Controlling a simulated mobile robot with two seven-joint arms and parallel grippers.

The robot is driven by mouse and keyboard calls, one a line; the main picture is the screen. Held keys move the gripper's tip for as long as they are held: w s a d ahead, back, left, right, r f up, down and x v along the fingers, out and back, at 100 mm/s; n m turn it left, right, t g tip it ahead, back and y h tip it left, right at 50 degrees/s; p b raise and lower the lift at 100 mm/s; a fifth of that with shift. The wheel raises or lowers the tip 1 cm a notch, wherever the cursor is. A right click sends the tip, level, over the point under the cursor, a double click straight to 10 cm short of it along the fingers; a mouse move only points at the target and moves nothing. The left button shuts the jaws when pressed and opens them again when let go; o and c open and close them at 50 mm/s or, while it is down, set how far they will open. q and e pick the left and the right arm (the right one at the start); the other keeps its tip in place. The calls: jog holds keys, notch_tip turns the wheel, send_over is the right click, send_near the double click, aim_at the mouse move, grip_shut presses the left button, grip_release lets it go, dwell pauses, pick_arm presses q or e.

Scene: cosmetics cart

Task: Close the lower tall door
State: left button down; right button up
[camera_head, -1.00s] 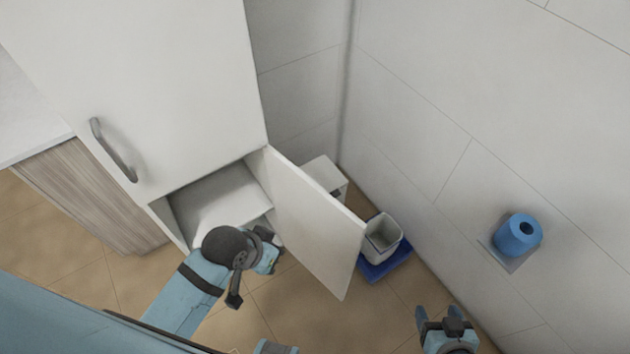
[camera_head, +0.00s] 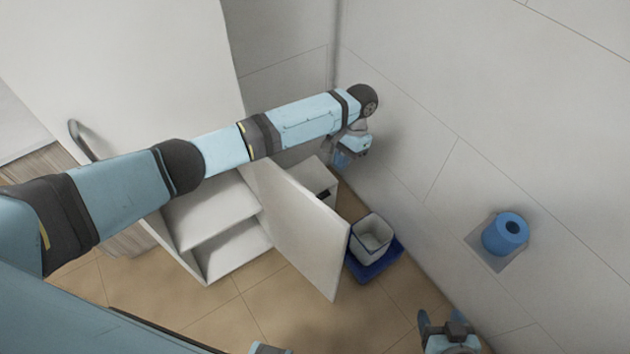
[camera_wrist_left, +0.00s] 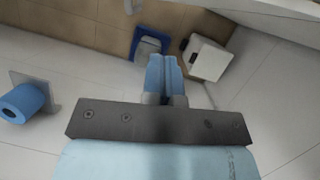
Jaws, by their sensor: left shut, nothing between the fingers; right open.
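The lower tall door (camera_head: 297,235) is a white panel that stands open, swung out from the tall white cabinet (camera_head: 140,70). The cabinet's lower compartment shows a shelf (camera_head: 210,212). My left arm reaches across the cabinet front above the door. My left gripper (camera_head: 343,160) is shut and empty, pointing down beyond the door near the wall, with no visible contact with the door. Its closed fingers (camera_wrist_left: 163,68) also show in the left wrist view. My right gripper (camera_head: 446,318) is open and empty at the bottom right.
A white bin (camera_head: 371,235) with a blue base (camera_head: 375,266) stands just right of the door. A small white box (camera_head: 316,178) sits behind it, also in the left wrist view (camera_wrist_left: 208,58). A blue roll (camera_head: 505,234) hangs on the right wall. Tiled floor is open in front.

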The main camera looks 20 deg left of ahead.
pick_arm(q)
notch_tip(320, 180, up, 2)
jog(key=w+a, duration=0.2)
jog(key=w, duration=0.1)
jog(key=s+a+f+p, duration=0.3)
jog(key=s+f, duration=0.4)
jog(key=f, duration=0.1)
jog(key=shift+a+f+n+y, duration=0.3)
jog(key=shift+a+f+y, duration=0.05)
jog(key=shift+f+y, duration=0.05)
jog(key=shift+w, duration=0.1)
